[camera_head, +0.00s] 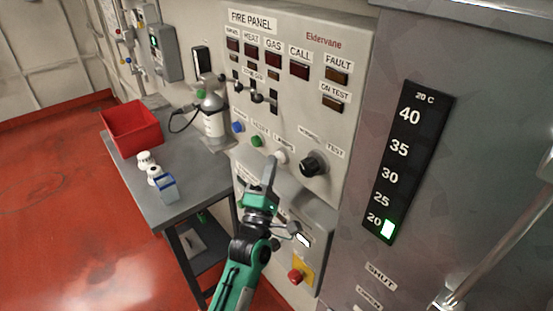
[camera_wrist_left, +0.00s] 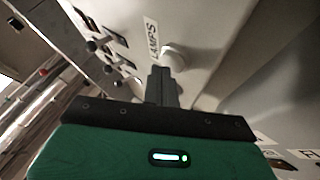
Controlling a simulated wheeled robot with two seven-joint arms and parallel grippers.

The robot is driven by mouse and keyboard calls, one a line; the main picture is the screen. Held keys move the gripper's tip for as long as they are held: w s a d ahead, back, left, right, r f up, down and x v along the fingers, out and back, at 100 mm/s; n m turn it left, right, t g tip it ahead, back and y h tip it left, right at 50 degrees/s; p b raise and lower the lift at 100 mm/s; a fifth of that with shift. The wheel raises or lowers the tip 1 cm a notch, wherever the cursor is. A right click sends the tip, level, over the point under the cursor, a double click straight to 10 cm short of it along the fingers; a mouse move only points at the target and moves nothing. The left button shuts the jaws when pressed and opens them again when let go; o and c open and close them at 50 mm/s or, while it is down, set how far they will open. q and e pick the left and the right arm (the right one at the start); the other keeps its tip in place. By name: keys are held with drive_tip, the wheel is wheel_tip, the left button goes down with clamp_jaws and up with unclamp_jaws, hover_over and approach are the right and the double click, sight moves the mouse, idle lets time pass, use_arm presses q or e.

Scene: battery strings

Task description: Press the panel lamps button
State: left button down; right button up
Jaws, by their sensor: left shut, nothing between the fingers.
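The fire panel (camera_head: 310,110) is a pale wall box with labelled lamp windows, switches and buttons. The lamps button (camera_head: 280,157) is a round white button on its lower part, beside a blue and a green button. In the left wrist view the white lamps button (camera_wrist_left: 174,56) sits beside a "LAMPS" label. My left gripper (camera_head: 270,168) is shut and empty, with its fingertips right at the white button. In the left wrist view the shut fingers (camera_wrist_left: 161,74) point at the button; whether they touch it I cannot tell. My right gripper is not in view.
A black knob (camera_head: 313,163) stands out to the right of the button. A lower box with a red button (camera_head: 295,276) is below. A grey table (camera_head: 190,200) with a red bin (camera_head: 130,127) and a gas cylinder (camera_head: 213,120) stands left. A temperature scale (camera_head: 408,160) is right.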

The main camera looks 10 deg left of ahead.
use_arm(q)
drive_tip(key=shift+w+d, duration=0.15)
drive_tip(key=shift+w, duration=0.1)
drive_tip(key=shift+s, duration=0.1)
idle(0.4)
drive_tip(key=shift+s+a, duration=0.65)
drive_tip(key=shift+s, duration=0.15)
drive_tip(key=s+a, duration=0.1)
drive_tip(key=s, duration=0.1)
drive_tip(key=s+a+p, duration=0.1)
drive_tip(key=s+a, duration=0.1)
idle(0.9)
